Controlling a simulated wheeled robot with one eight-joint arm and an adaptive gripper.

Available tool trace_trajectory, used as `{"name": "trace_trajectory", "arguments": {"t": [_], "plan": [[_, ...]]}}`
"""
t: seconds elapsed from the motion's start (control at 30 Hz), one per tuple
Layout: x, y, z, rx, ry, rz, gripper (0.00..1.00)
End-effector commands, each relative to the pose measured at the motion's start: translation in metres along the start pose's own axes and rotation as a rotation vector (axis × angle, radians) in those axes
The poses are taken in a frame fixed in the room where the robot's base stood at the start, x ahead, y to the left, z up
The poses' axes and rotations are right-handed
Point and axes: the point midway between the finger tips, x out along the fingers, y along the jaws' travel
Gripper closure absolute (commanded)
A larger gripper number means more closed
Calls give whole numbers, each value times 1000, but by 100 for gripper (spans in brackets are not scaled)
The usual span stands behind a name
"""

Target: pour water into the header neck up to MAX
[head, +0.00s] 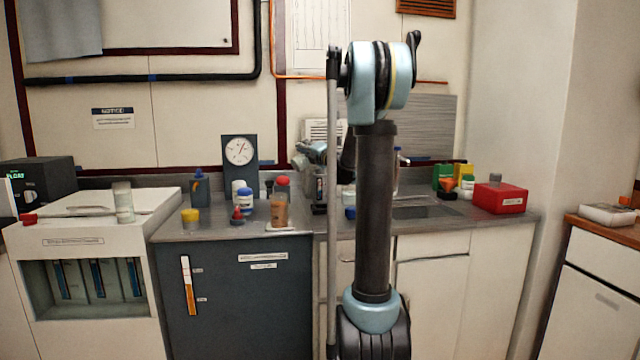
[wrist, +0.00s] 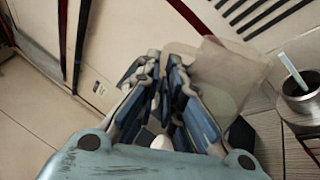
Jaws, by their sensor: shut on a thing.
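My gripper (wrist: 163,75) is shut on a pale translucent container (wrist: 218,72) in the wrist view. The container is tilted in that view, and I cannot make out a water level in it. In the head view my arm hides much of the gripper and the container. On the dark cabinet (head: 265,310), a sight strip (head: 188,287) is white above and amber below, with two small labels beside it too small to read. I cannot tell for certain which thing is the header neck.
A metal cup (wrist: 302,98) with a pale blue stick is right of the gripper in the wrist view. Several bottles stand on the cabinet, including a blue-capped jar (head: 245,201). A dial (head: 239,151) stands behind them. A red box (head: 500,198) is at right.

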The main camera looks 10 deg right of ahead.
Motion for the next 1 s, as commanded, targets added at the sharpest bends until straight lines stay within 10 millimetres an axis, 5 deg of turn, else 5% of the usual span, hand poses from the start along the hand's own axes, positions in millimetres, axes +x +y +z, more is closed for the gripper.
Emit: {"name": "trace_trajectory", "arguments": {"t": [1.0], "plan": [[0,-2,2,49,-10,0,100]]}}
